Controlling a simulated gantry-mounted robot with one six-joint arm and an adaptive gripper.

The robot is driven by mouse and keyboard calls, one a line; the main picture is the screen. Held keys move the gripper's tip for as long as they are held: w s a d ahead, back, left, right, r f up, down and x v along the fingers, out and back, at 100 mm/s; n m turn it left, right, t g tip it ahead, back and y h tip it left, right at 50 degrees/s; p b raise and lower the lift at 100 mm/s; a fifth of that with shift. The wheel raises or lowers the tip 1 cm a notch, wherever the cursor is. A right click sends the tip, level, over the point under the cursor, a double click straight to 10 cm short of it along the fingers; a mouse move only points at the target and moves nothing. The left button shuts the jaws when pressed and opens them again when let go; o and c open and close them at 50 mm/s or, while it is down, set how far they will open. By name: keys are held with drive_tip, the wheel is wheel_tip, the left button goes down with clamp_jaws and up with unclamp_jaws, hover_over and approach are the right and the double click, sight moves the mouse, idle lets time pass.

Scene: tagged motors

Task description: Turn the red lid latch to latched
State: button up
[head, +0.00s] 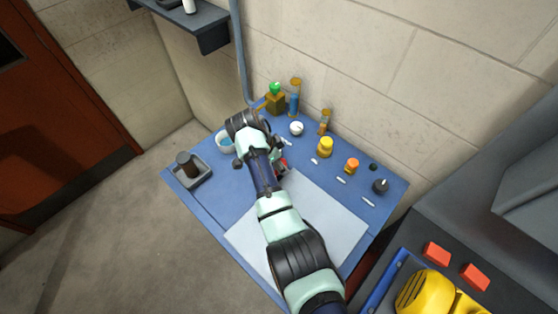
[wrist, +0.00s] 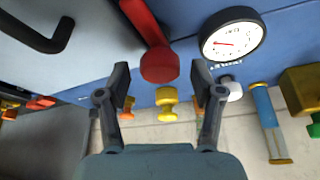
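The red lid latch (wrist: 148,28) is a red bar with a faceted round knob at its near end, in the upper middle of the wrist view. A small bit of red (head: 284,161) shows beside my arm's end in the head view, the rest hidden by my arm. My gripper (wrist: 160,88) is open, its two dark fingers apart with nothing gripped. In the wrist view the knob appears between and just beyond the fingertips. I cannot tell whether they touch it.
A round white gauge (wrist: 232,35) is right of the latch. A black handle (wrist: 48,36) on a grey surface is at left. Yellow, orange and white items line the back of the blue table (head: 205,207). A grey tray (head: 206,171) holds a dark cylinder at the table's left.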

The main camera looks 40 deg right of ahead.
drive_tip(key=c, duration=1)
drive_tip(key=shift+c, duration=0.2)
drive_tip(key=shift+r+n+p, duration=0.15)
drive_tip(key=shift+n+p, duration=0.15)
drive_tip(key=shift+p, duration=0.3)
drive_tip(key=shift+r+n+p, duration=0.1)
drive_tip(key=shift+n+p, duration=0.2)
drive_tip(key=shift+p, duration=0.15)
drive_tip(key=n+t+p, duration=0.1)
drive_tip(key=n+p, duration=0.1)
drive_tip(key=p, duration=0.1)
drive_tip(key=shift+s+r, duration=0.1)
drive_tip(key=n+t+p, duration=0.2)
drive_tip(key=n+p, duration=0.3)
drive_tip(key=shift+s+n, duration=0.1)
drive_tip(key=shift+n, duration=0.2)
drive_tip(key=n+t+p, duration=0.1)
drive_tip(key=n, duration=0.1)
drive_tip(key=n+y+p, duration=0.1)
drive_tip(key=n+p, duration=0.1)
drive_tip(key=shift+s+d+f+t, duration=0.1)
drive_tip(key=shift+f+t, duration=0.1)
drive_tip(key=shift+t, duration=0.2)
drive_tip(key=n, duration=0.2)
drive_tip(key=n+t+y+p, duration=0.1)
drive_tip(key=n, duration=0.2)
drive_tip(key=shift+f+y, duration=0.15)
drive_tip(key=shift+y, duration=0.15)
